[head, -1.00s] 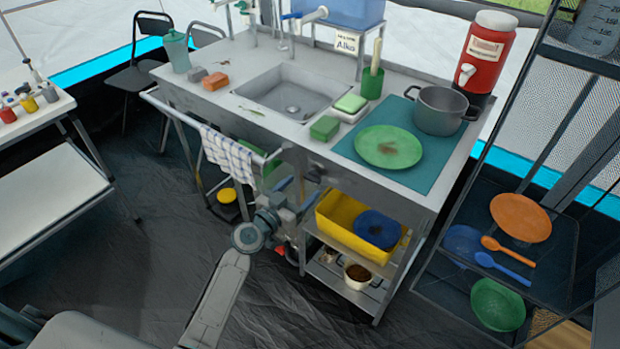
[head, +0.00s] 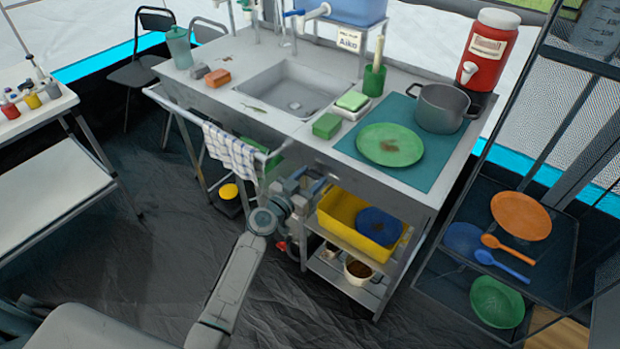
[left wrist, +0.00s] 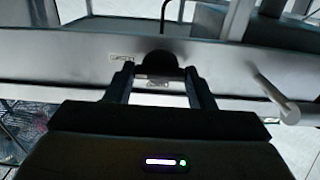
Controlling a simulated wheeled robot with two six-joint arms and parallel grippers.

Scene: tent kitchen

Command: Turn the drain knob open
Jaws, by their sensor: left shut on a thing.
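The drain knob (left wrist: 160,64) is a dark round knob on the grey metal front panel of the sink unit, in the left wrist view. My left gripper (left wrist: 160,78) has one finger on each side of it and is shut on it. A small pale label is on the panel left of the knob. In the head view my left gripper (head: 312,182) is against the front of the sink unit, below the counter edge, and hides the knob. The sink basin (head: 268,97) shows its drain at the bottom. My right gripper is not in view.
A towel (head: 229,150) hangs on the front rail left of my gripper. A yellow tub (head: 340,225) with a blue plate stands on the shelf below. A green plate (head: 389,145) and a pot (head: 438,106) stand on the counter.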

